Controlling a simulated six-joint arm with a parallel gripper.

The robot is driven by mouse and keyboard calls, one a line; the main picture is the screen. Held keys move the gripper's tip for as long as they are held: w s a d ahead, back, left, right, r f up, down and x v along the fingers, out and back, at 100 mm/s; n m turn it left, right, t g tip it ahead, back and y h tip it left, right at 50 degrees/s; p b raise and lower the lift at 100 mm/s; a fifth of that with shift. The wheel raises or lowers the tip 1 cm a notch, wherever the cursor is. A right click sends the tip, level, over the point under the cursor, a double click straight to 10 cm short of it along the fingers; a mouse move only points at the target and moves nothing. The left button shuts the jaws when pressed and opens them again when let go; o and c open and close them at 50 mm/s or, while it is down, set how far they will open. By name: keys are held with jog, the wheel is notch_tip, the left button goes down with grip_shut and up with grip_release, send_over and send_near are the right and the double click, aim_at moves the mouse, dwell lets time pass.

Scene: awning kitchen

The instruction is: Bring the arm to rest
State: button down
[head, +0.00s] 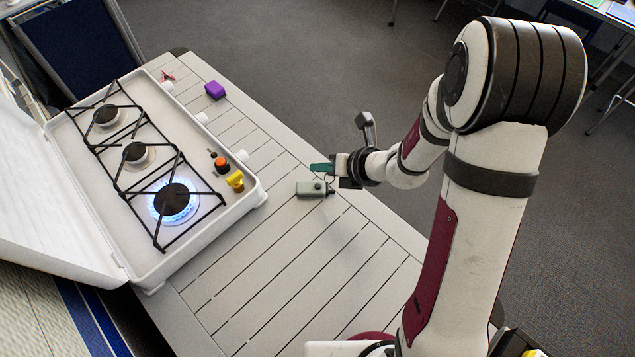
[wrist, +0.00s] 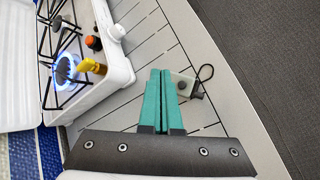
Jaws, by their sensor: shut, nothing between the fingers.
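My gripper (head: 322,167) has teal fingers and is shut and empty. In the head view it hangs over the table near its right edge, just above a small grey-green box (head: 312,188). In the wrist view the gripper (wrist: 160,72) points across the slatted table, its two fingers together. The grey-green box (wrist: 182,85) with a dark loop lies beside the fingertips, on their right. I cannot tell whether the fingers touch it.
A white camping stove (head: 252,202) stands open on the slatted table (head: 290,260), its nearest burner (head: 174,201) lit with blue flame. Orange (head: 222,164) and yellow (head: 235,181) items sit at the stove's right side. A purple block (head: 215,90) lies farther back. The table's front is clear.

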jog(key=shift+r, duration=0.5)
jog(key=s+a+r+n+g+y, duration=0.25)
jog(key=s+a+r+n, duration=0.25)
jog(key=s+r+n, duration=0.65)
jog(key=s+d+n+g+h, duration=0.3)
jog(key=s+d+n+h, duration=0.4)
jog(key=s+n, duration=0.7)
jog(key=d+n, duration=0.2)
jog(key=shift+r+n, duration=0.35)
jog(key=shift+r, duration=0.05)
jog(key=shift+g, duration=0.25)
